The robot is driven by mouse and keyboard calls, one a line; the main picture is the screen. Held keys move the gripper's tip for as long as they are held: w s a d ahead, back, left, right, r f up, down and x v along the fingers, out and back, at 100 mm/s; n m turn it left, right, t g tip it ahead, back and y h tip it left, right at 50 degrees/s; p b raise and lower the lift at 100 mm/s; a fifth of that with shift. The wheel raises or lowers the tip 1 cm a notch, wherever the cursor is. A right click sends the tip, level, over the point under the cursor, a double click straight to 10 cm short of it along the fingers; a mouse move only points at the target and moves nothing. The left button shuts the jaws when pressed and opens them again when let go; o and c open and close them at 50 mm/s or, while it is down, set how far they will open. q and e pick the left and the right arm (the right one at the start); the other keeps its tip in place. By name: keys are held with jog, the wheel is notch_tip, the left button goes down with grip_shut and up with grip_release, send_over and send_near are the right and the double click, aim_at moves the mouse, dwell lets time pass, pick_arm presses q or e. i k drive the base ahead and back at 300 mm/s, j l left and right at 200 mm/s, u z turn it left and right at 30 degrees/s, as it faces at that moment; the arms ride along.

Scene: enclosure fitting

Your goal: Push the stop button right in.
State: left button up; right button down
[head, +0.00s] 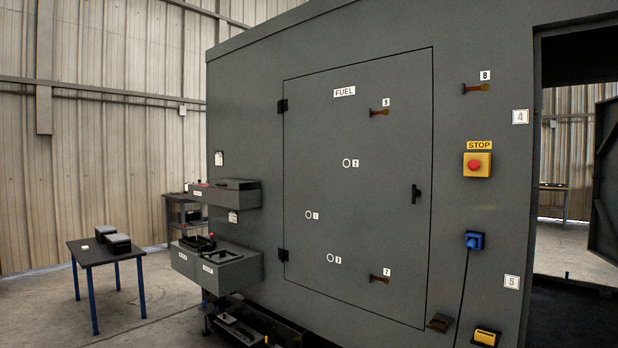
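The stop button (474,165) is a red round button on a yellow box (485,170), fixed to the grey enclosure wall. A yellow STOP label (479,145) sits just above it. It lies right of the closed FUEL door (390,200) and left of an open doorway. How far the button stands out from its box is too small to tell. Nothing touches it. Neither of my grippers shows in the head view.
A blue plug (474,240) with a hanging black cable is below the stop box. A yellow box (486,337) is lower still. Handles stick out of the wall. Grey boxes (225,270) jut out at the left. A table (100,252) stands on open floor further left.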

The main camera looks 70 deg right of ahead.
aim_at(473, 164)
jog(key=z, duration=2.9)
jog(key=i+l+z, duration=0.2)
jog(key=i+l, duration=0.35)
jog(key=i, duration=0.2)
jog(key=i+l, duration=0.35)
jog(key=i, duration=0.25)
jog(key=i+j, duration=0.2)
jog(key=j, duration=0.2)
jog(key=i+j, duration=0.15)
jog(key=j, duration=0.25)
jog(key=i+j, duration=0.2)
jog(key=j, duration=0.2)
jog(key=i+j, duration=0.2)
jog(key=j, duration=0.2)
jog(key=u, duration=0.05)
